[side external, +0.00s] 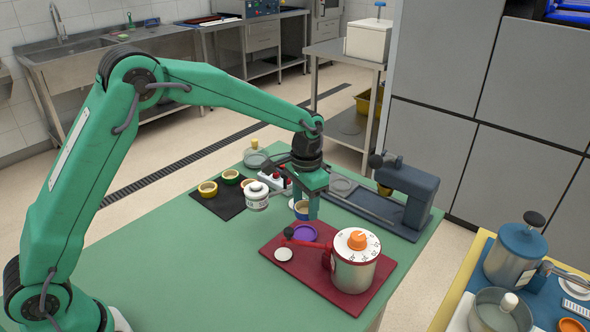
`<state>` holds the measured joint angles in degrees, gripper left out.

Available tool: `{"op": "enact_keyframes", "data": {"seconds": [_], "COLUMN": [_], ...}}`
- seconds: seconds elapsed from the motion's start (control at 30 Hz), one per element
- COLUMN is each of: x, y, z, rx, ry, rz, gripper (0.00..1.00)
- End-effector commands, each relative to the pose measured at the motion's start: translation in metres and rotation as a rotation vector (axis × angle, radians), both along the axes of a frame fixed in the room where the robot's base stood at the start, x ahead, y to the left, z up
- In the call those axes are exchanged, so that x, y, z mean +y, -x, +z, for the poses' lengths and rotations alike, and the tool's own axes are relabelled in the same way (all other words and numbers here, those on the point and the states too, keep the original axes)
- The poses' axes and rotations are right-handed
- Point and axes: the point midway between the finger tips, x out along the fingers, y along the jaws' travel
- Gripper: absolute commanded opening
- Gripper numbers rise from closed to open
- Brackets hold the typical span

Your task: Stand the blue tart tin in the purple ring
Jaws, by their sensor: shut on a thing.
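My gripper (305,214) points down over the red board and is shut on the blue tart tin (301,211). The purple ring (303,233) lies on the red board (313,283), just below the tin in the picture. The tin appears to be above the ring, but the exact gap between them cannot be told from this one view.
A silver canister with an orange knob (355,262) and a red arm stand on the board, close to the ring. A white jar (257,197) stands nearby. The green table's left front is clear.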

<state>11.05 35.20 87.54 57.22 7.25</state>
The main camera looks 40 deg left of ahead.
Motion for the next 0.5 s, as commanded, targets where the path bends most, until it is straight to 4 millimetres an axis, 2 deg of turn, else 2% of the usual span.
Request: {"op": "enact_keyframes", "data": {"seconds": [0.5], "x": [0.000], "y": [0.001], "z": [-0.035], "rx": [0.003], "ry": [-0.001], "rz": [0.000], "gripper": [0.27]}}
